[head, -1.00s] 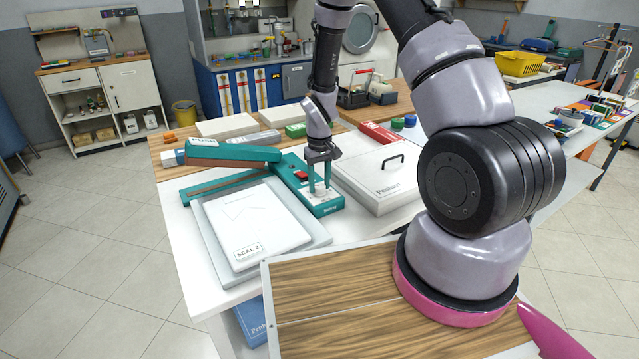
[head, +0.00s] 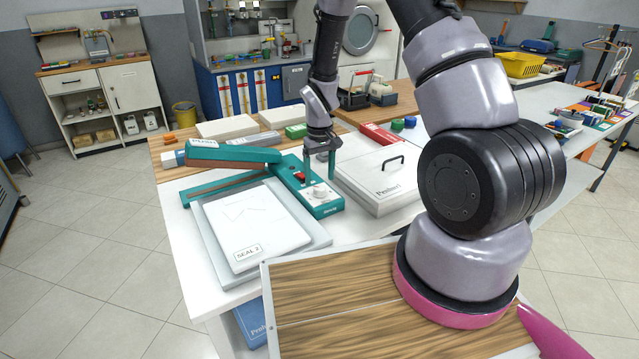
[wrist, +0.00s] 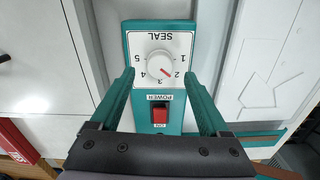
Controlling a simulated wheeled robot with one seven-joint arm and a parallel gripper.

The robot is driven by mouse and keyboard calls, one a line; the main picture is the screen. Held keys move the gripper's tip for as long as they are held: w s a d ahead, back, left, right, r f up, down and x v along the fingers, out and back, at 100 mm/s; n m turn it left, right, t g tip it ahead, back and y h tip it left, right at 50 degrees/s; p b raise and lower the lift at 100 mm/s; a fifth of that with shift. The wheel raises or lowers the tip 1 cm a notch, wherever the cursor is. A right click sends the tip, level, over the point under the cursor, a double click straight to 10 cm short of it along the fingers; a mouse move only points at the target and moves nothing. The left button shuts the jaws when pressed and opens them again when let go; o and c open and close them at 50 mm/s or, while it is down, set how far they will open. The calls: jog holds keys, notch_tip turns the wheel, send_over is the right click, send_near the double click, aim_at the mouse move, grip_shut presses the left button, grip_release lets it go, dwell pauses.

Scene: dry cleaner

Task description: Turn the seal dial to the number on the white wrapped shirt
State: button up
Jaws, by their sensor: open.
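The white wrapped shirt (head: 255,225) lies flat on a grey board, and its label (head: 249,253) reads SEAL 2. The teal sealer control box (head: 320,207) sits to its right. Its white round seal dial (head: 320,190) also shows in the wrist view (wrist: 158,63), ringed by the numbers 1 to 5. My gripper (head: 319,166) is open and empty, above and behind the dial in the head view. In the wrist view my gripper (wrist: 160,77) has its fingers on either side of the box, clear of the dial.
A red power switch (wrist: 160,115) sits on the same box near the dial. A white lidded case (head: 380,180) with a black handle stands close on the right. The sealer's teal arm (head: 235,154) lies to the left. The table front is partly bare.

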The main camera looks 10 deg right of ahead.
notch_tip(320, 180, up, 8)
jog(key=shift+f, duration=0.2)
jog(key=shift+r, duration=0.1)
notch_tip(320, 180, up, 11)
jog(key=m+t, duration=0.2)
send_over(319, 187)
jog(key=s+d, duration=0.2)
jog(key=s+d+r+m+t+y, duration=0.15)
jog(key=s+r, duration=0.35)
jog(key=r, duration=0.6)
jog(key=s+d+r+m+t, duration=0.1)
jog(key=s+r+t, duration=0.1)
jog(key=s+r, duration=0.3)
jog(key=s+d+r+m+t, duration=0.1)
jog(key=s+r+m, duration=0.1)
jog(key=s+r, duration=0.4)
jog(key=s, duration=0.4)
jog(key=shift+s+d+t, duration=0.2)
jog(key=shift+s+t, duration=0.15)
